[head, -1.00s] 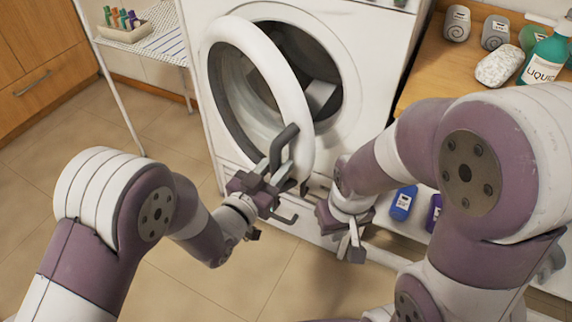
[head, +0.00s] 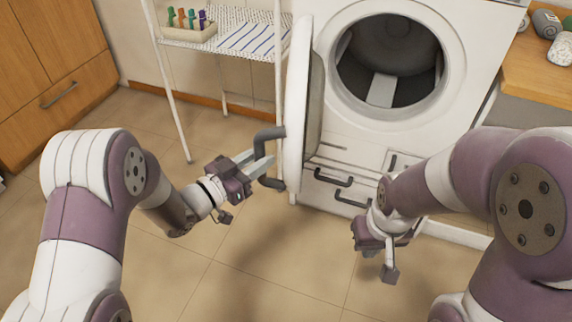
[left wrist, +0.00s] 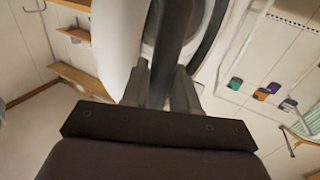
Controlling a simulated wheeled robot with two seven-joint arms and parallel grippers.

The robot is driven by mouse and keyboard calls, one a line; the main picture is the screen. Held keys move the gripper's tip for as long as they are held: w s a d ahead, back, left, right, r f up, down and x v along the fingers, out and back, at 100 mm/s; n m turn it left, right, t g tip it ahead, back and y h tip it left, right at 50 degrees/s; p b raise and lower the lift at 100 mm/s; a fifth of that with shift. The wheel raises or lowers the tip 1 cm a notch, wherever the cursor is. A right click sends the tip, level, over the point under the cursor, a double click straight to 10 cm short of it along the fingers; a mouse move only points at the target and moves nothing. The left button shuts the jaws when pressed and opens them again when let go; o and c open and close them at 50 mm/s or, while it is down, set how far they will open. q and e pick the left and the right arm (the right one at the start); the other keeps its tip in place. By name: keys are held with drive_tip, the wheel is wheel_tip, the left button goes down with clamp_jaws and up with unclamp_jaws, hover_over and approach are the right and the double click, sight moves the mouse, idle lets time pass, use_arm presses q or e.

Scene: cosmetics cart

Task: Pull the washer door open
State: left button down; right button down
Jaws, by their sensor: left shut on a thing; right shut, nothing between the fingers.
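The washer (head: 350,150) is white and stands at the back centre of the head view. Its round door (head: 296,105) is swung wide open to the left and is seen nearly edge-on, so the drum (head: 385,65) is exposed. My left gripper (head: 262,165) is shut on the dark grey door handle (head: 268,134). In the left wrist view the handle (left wrist: 175,45) runs between the fingers, with the white door beside it. My right gripper (head: 385,258) is shut and empty, in front of the washer's lower part.
A white wire rack (head: 250,40) with a tray of small coloured bottles (head: 188,28) stands left of the door. A wooden counter (head: 540,75) is at the right. Wooden cabinets (head: 50,70) are at the far left. The tiled floor (head: 270,260) in front is clear.

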use_arm(q)
drive_tip(key=w+a+m+g+h, duration=0.1)
drive_tip(key=w+a, duration=0.3)
drive_tip(key=a, duration=0.5)
drive_tip(key=shift+w+r, duration=0.35)
drive_tip(key=shift+r, duration=0.05)
drive_tip(key=c, duration=1.3)
unclamp_jaws()
drive_tip(key=shift+d, duration=0.1)
drive_tip(key=o, duration=0.3)
drive_tip(key=shift+w+d, duration=0.15)
drive_tip(key=shift+d, duration=0.1)
drive_tip(key=shift+o, duration=0.2)
drive_tip(key=p+v, duration=0.2)
drive_tip(key=v, duration=1)
drive_tip(key=shift+f, duration=0.25)
drive_tip(key=shift+a, duration=0.1)
